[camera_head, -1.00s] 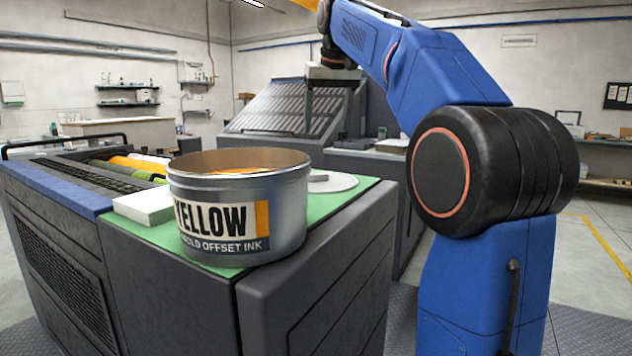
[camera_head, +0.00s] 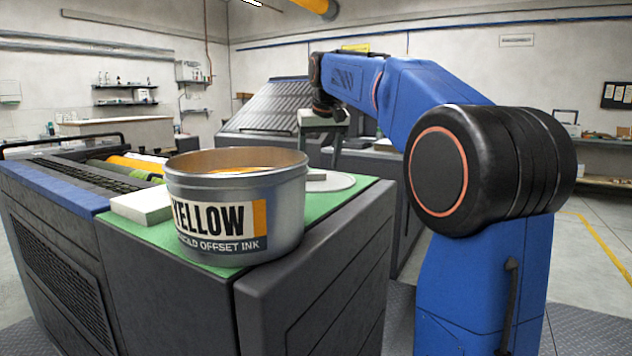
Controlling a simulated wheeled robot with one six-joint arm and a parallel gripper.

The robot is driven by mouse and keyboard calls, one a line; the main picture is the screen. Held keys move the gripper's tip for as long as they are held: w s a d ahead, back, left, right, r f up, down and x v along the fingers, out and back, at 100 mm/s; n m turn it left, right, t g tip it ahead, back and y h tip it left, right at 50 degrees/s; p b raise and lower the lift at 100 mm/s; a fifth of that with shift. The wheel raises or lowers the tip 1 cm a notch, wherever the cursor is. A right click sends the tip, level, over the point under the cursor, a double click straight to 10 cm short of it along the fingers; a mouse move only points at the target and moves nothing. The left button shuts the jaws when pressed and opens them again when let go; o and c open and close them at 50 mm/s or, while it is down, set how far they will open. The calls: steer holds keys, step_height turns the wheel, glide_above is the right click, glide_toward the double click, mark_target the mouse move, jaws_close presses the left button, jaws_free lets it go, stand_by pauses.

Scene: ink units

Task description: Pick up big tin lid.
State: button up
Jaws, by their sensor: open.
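The big tin lid (camera_head: 340,182) is a flat, pale grey disc lying on the green mat on top of the dark machine. It lies just behind and to the right of the yellow ink tin (camera_head: 285,215), which hides its left part. A small raised pale piece (camera_head: 316,175) shows on the lid beside the tin's rim. My gripper (camera_head: 319,156) points down above the lid, behind the tin's rim. It is open and empty, with its fingers apart. Its fingertips look close over the lid, but I cannot tell the exact gap.
The open tin, with orange-yellow ink inside, stands upright near the machine's front corner. A white block (camera_head: 142,206) lies left of it on the green mat (camera_head: 200,262). Rollers (camera_head: 125,165) are at the far left. A slanted grey machine (camera_head: 265,105) stands behind.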

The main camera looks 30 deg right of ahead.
mark_target(316, 173)
steer(key=x, duration=0.3)
steer(key=shift+w+f, duration=0.1)
steer(key=c, duration=1.2)
